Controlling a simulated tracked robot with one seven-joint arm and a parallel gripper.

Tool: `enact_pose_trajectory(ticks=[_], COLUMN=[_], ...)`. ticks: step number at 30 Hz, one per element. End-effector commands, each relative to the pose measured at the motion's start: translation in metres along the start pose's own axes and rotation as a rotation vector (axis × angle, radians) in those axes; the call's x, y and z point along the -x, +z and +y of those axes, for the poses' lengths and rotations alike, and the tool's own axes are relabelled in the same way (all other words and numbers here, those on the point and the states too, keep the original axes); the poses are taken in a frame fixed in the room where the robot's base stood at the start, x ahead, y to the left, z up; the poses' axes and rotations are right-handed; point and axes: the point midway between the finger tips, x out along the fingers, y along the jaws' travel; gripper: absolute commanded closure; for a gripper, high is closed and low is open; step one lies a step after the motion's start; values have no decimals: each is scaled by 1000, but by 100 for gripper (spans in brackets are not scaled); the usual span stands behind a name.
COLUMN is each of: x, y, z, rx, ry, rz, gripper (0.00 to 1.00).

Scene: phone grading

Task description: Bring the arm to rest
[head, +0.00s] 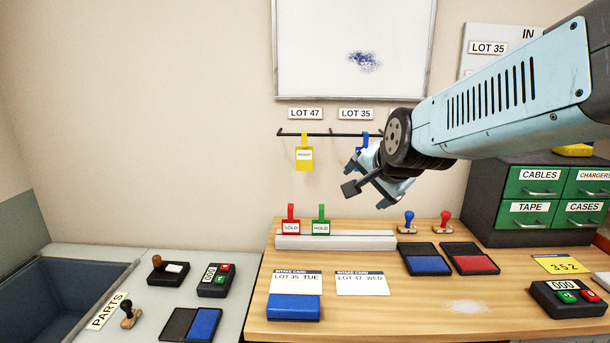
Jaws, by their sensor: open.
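My arm reaches in from the right in the head view, in front of the wall. My gripper (369,190) hangs in the air above the wooden bench (375,240), near the rail with hanging tags. Its jaws are apart and I see nothing between them. The gripper partly hides a blue tag (365,141) on the rail.
A yellow tag (304,157) hangs from the rail. Below stand a red tag (290,226) and a green tag (321,226) in a grey holder (334,242). Ink pads, stamps and cards lie on the bench. A green drawer cabinet (485,200) stands right, beneath my arm.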

Motion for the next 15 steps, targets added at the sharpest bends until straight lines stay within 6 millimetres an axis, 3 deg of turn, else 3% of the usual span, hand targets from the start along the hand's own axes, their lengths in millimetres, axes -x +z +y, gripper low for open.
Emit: enact_pose_trajectory(ticks=[9,15], x=[88,120], y=[5,12], z=[102,141], rx=[564,749], ry=[221,278], rz=[-175,-280], gripper=[9,9])
